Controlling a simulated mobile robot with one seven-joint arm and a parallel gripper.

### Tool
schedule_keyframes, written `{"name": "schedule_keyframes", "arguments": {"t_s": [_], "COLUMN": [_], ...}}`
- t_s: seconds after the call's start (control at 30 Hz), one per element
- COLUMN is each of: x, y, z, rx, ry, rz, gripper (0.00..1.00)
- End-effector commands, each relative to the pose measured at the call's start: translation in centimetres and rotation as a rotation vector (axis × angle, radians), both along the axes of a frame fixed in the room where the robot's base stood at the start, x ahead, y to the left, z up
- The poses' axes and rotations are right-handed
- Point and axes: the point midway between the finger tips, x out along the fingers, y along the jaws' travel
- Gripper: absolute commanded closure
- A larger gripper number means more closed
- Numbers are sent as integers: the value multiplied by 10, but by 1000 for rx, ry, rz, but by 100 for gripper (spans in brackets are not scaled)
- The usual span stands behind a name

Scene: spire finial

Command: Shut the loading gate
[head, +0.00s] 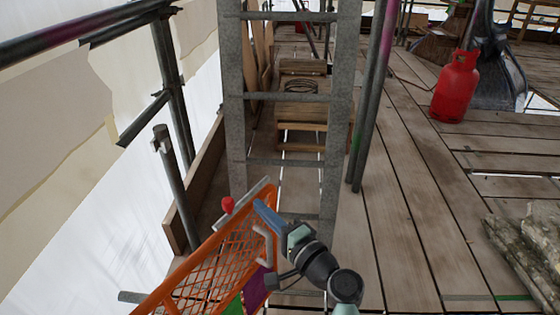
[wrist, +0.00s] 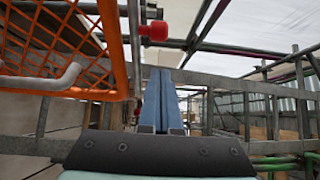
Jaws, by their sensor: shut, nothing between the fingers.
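The loading gate (head: 212,262) is an orange mesh panel at the lower left of the head view, running at a slant from the bottom edge up to my gripper. It also fills the upper left of the wrist view (wrist: 108,45). A grey handle (head: 264,246) is fixed on its face, and a red knob (head: 228,204) sits at its upper end; the knob also shows in the wrist view (wrist: 154,31). My gripper (head: 262,209) has its blue fingers together and empty, beside the gate's end. In the wrist view the fingers (wrist: 160,82) are right of the gate; contact is unclear.
A grey ladder (head: 235,120) stands upright just beyond the gripper. Scaffold poles (head: 172,175) stand at left. A red gas cylinder (head: 455,87) and a stone-like bundle (head: 528,255) are at right. The plank deck (head: 420,200) between them is clear.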

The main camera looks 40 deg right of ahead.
Motion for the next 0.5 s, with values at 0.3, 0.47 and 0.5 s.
{"name": "schedule_keyframes", "arguments": {"t_s": [0.3, 0.47, 0.5], "x": [26, 28, 28], "y": [24, 25, 25], "z": [-1, 0, 0], "rx": [0, 0, 0], "ry": [1, 0, 0], "rz": [2, 1, 1], "gripper": [100, 100, 100]}}
